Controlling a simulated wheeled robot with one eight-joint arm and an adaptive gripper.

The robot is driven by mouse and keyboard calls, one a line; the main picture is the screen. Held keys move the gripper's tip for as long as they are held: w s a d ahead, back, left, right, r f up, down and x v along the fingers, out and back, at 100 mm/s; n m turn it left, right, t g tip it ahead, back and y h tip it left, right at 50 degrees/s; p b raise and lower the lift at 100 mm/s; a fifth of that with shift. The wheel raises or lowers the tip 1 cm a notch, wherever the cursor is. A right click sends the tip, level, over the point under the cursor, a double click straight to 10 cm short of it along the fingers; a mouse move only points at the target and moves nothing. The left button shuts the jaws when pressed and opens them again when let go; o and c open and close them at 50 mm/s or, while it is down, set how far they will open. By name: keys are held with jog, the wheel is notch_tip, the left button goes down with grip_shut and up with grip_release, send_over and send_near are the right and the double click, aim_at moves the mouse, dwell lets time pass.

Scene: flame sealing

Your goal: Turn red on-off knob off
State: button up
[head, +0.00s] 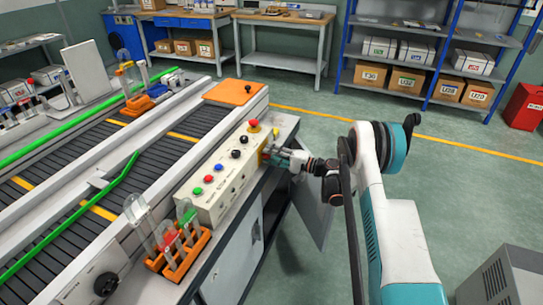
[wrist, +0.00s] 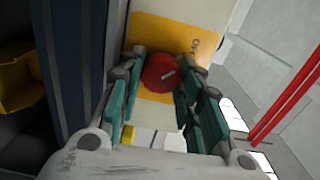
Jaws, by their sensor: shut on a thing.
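The red on-off knob (wrist: 157,73) sits on a yellow plate (wrist: 198,42) with dark lettering, in the wrist view. A short pale mark on its face slants up to the right. My gripper (wrist: 164,86) has its teal and grey fingers on either side of the knob and is shut on it. In the head view my gripper (head: 272,154) is at the right end of the control box (head: 222,176), at the edge of a yellow plate. The knob itself is hidden there by the gripper.
On the box top are a red mushroom button (head: 253,125) and several small coloured buttons. An orange rack (head: 182,255) with tubes stands in front of the box. The conveyor (head: 65,150) runs along the left. Open floor lies right of the bench.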

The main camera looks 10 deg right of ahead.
jog(key=o, duration=1.1)
jog(key=shift+c, duration=0.2)
jog(key=shift+s+d, duration=0.1)
jog(key=v, duration=0.7)
jog(key=shift+s+d, duration=0.25)
jog(key=shift+d, duration=0.05)
